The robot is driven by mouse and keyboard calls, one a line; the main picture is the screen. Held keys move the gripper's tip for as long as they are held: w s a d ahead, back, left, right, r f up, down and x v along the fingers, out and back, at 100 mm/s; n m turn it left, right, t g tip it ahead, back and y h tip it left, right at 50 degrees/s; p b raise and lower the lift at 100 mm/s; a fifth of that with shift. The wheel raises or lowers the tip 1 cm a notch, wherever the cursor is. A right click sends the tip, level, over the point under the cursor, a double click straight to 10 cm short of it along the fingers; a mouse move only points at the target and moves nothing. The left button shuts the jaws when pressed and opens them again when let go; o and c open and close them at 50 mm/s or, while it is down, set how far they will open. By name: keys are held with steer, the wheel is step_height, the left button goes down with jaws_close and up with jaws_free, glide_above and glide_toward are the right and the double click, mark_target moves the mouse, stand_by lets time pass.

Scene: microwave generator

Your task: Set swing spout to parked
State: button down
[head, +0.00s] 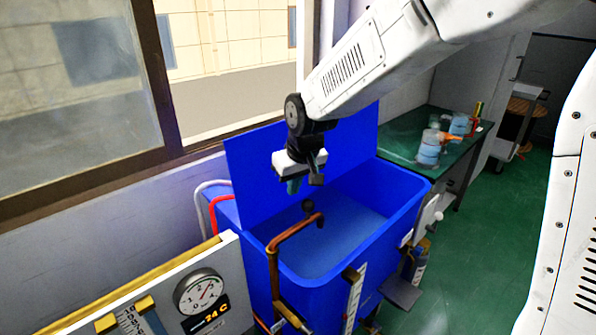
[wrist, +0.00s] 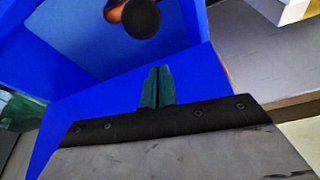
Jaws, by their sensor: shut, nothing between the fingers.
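The swing spout (head: 295,229) is a copper-brown pipe rising at the front left of a blue tub. Its arm reaches over the tub's opening, with a dark round knob (head: 308,205) near its outlet end. In the wrist view the knob (wrist: 141,18) shows at the top, with a bit of the copper spout (wrist: 115,11) beside it. My gripper (head: 302,187) hangs above the tub, above the knob and apart from it. In the wrist view its green fingertips (wrist: 156,86) are together with nothing between them. The lower end of the spout's post is partly hidden.
The blue tub (head: 405,212) has a raised blue panel (head: 250,160) behind it. A gauge panel (head: 205,290) stands at the front left. A green bench (head: 400,135) with bottles (head: 429,148) is at the back right. Green floor (head: 500,230) is open at right.

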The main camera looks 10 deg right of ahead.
mark_target(298, 225)
steer(key=s, duration=0.1)
steer(key=s+d, duration=0.1)
steer(key=s, duration=0.1)
steer(key=shift+s+d+f, duration=0.1)
steer(key=shift+s+d, duration=0.1)
steer(key=shift+d, duration=0.15)
